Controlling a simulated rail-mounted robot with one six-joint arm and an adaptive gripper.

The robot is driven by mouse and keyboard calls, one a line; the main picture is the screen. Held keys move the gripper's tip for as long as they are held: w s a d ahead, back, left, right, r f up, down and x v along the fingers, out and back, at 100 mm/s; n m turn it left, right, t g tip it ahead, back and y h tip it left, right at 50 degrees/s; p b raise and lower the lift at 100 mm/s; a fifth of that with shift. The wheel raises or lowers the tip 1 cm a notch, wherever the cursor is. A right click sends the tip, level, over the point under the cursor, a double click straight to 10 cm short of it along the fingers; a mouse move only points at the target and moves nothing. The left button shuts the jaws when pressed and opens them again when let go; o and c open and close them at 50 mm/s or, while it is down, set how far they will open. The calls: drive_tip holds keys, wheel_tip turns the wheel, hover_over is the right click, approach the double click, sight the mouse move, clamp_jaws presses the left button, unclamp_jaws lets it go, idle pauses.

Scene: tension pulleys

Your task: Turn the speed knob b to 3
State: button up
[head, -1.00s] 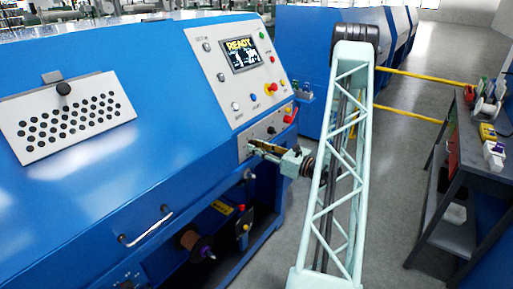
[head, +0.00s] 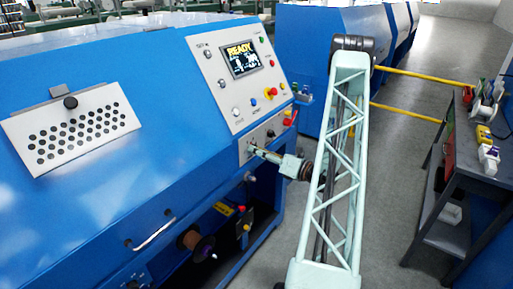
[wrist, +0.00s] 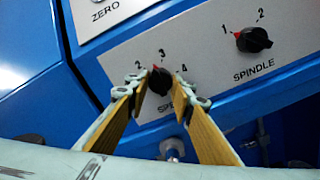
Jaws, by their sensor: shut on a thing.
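The speed knob (wrist: 160,83) is a small black knob with a red pointer mark, on the light grey panel (wrist: 206,50). The numbers 2, 3 and 4 show around it. In the wrist view the red mark points up and slightly left, close to the 3 and a little to its 2 side. My gripper (wrist: 161,90) has one fingertip on each side of the knob and is shut on it. The fingers hide part of the label under it, leaving "SPE" readable. In the head view my gripper (head: 254,149) reaches the lower panel, and the knob is hard to make out.
The spindle knob (wrist: 253,40), marked 1 and 2, sits right of the speed knob. The ready screen (head: 241,58) and several buttons are above. A dark shelf table (head: 470,165) with small items stands at right. Grey floor lies between.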

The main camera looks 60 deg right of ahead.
drive_tip(key=m+p, duration=0.3)
drive_tip(key=m, duration=0.2)
drive_tip(key=shift+r, duration=0.1)
idle(0.4)
drive_tip(key=o, duration=0.9)
drive_tip(key=shift+s, duration=0.1)
drive_tip(key=shift+s+a, duration=0.15)
drive_tip(key=shift+s, duration=2.8)
drive_tip(key=shift+s+a, duration=0.1)
drive_tip(key=shift+s, duration=2.85)
drive_tip(key=shift+w, duration=0.1)
